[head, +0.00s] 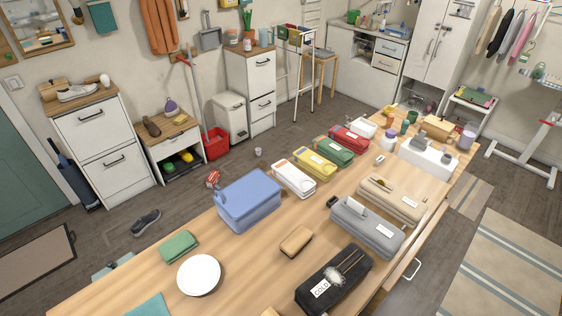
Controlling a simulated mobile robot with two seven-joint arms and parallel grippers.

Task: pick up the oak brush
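A tan, rounded wooden block (297,241) lies on the long wooden table, between the blue bin and the black box. It looks like the oak brush, but no bristles show, so I cannot be sure. Nothing touches it. Neither of my grippers shows in the head view.
The black box (312,292) labelled COLD, with thin sticks and a white tuft on top, is to its lower right. The blue bin (250,209) is to its upper left. A white plate (199,275) and folded green cloth (179,247) lie left. Bare tabletop (250,262) surrounds the block.

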